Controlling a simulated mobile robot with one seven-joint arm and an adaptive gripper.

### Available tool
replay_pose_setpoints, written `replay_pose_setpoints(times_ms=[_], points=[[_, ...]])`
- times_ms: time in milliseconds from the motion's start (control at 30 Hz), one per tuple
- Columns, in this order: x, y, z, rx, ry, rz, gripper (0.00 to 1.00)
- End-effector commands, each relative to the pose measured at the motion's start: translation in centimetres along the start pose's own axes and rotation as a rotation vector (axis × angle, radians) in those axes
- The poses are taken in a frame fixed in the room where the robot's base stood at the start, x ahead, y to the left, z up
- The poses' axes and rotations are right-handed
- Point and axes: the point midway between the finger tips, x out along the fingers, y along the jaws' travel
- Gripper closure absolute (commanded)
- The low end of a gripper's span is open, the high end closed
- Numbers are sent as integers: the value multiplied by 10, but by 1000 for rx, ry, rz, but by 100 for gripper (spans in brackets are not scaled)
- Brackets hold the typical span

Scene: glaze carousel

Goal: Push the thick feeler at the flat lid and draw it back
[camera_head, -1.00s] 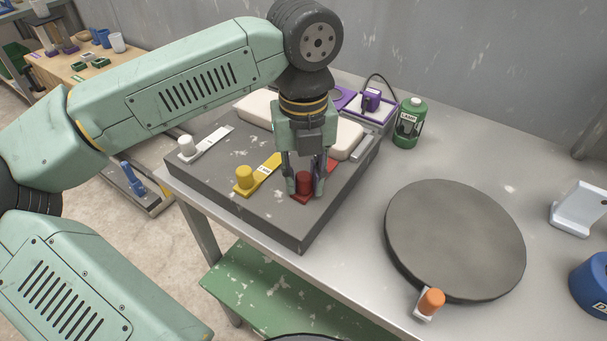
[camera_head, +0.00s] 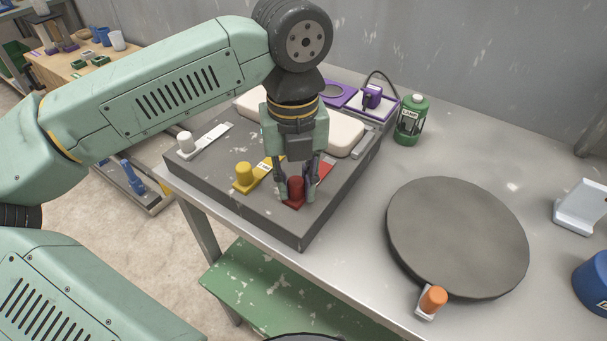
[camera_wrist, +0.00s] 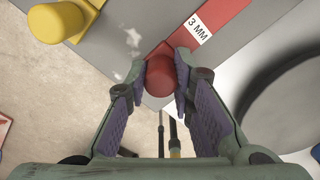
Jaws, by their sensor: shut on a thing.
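The red feeler (camera_head: 296,187) is a flat strip with an upright round knob, lying on the dark grey block (camera_head: 300,225). Its white label reads 3 MM in the wrist view (camera_wrist: 236,12). My gripper (camera_head: 297,195) points down with its fingers shut on the red knob, one on each side; they also show in the wrist view (camera_wrist: 161,85). A cream flat lid with rounded edges (camera_head: 345,135) lies at the back of the block, partly hidden by my gripper. The far end of the red strip is not clear, so I cannot tell whether it touches the lid.
A yellow feeler (camera_head: 243,174) and a white one (camera_head: 186,141) lie left on the block. A green lantern-like bottle (camera_head: 411,120) and purple trays (camera_head: 372,99) stand behind. A large grey disc (camera_head: 457,235) with an orange-knobbed piece (camera_head: 433,299) is at right.

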Motion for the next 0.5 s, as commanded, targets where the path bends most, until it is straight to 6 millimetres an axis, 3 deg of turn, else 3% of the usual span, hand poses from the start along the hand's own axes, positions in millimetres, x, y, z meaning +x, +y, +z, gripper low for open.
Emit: replay_pose_setpoints(times_ms=[133,467,500], points=[[2,15,-14,-3,-3,2,100],[0,19,-19,1,3,7,100],[0,19,-20,1,3,8,77]])
